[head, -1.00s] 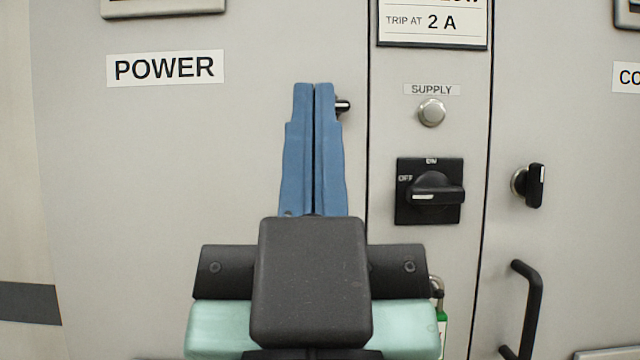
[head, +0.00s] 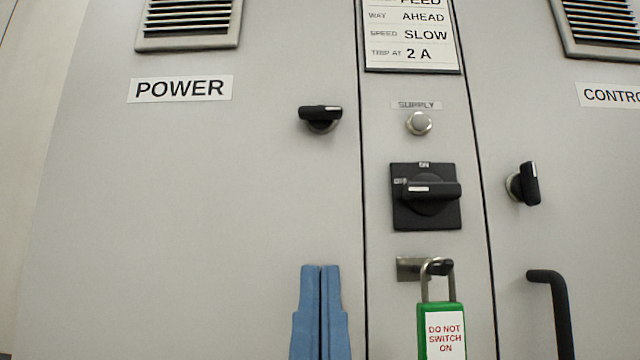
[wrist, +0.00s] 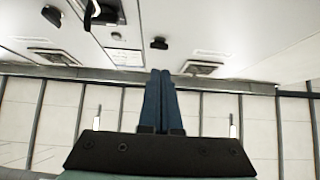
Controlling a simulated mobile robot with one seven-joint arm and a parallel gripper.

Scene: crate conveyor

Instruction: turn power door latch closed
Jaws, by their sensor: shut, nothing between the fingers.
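The power door latch (head: 320,117) is a small black knob with its handle lying horizontal, on the grey door right of the POWER label (head: 180,89). It stands clear of my gripper in the head view. My gripper (head: 321,268) has blue fingers, shut together and empty, well below the latch. In the wrist view the fingers (wrist: 160,74) are also together, pointing towards the cabinet. A black knob (wrist: 159,43) shows just beyond them there.
To the right are a black rotary switch (head: 427,195), a silver supply button (head: 419,123) and a green padlock (head: 441,330) tagged DO NOT SWITCH ON. The control door has an upright black latch (head: 528,184) and a black pull handle (head: 556,310). The power door is bare left of my gripper.

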